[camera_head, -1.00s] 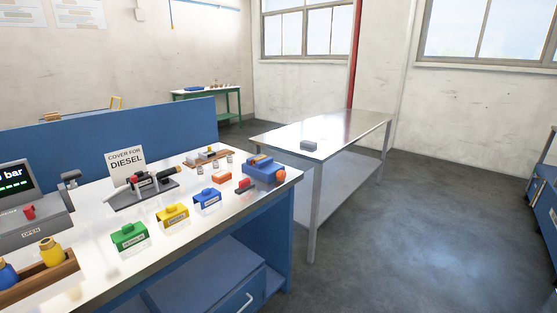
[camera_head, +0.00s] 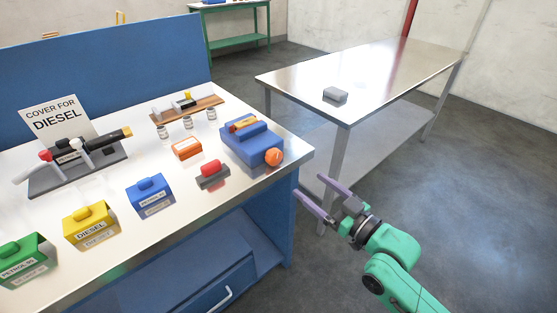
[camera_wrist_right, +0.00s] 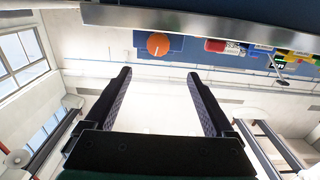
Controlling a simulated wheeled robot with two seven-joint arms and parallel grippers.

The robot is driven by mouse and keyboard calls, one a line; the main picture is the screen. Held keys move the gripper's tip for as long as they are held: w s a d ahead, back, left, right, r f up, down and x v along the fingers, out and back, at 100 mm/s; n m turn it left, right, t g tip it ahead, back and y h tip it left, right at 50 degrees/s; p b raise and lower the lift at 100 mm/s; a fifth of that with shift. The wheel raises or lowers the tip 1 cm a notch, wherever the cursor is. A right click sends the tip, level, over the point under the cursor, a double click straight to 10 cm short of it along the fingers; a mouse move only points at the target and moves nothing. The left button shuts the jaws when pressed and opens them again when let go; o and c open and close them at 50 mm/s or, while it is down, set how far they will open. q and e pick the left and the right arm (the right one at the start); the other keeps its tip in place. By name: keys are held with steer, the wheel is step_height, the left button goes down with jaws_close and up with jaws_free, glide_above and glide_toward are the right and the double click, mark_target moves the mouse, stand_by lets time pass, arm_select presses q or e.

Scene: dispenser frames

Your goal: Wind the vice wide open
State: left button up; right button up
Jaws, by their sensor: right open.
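The vice (camera_head: 249,141) is a blue block at the right end of the workbench, with an orange-brown piece on top and a round orange knob (camera_head: 273,157) at its front right. In the right wrist view the orange knob (camera_wrist_right: 158,44) shows beyond the fingers, above the gap between them. How far the jaws stand apart is too small to tell. My right gripper (camera_head: 322,202) is open and empty, off the bench's right end, lower right of the knob and apart from it. My left gripper does not show.
A metal table (camera_head: 385,75) with a grey block (camera_head: 335,95) stands behind right.

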mark_target(276, 159)
steer(key=p+x, duration=0.1)
steer(key=x, duration=1.2)
steer(key=shift+w+p, duration=0.3)
steer(key=shift+w+a+f, duration=0.15)
steer(key=shift+w+a, duration=0.05)
steer(key=shift+w, duration=0.1)
steer(key=shift+s, duration=0.1)
steer(key=c, duration=1.4)
steer(key=shift+f+n+b, duration=0.1)
steer(key=shift+n+b, duration=0.2)
steer(key=shift+n, duration=0.5)
steer(key=n, duration=0.4)
steer(key=o, duration=1.4)
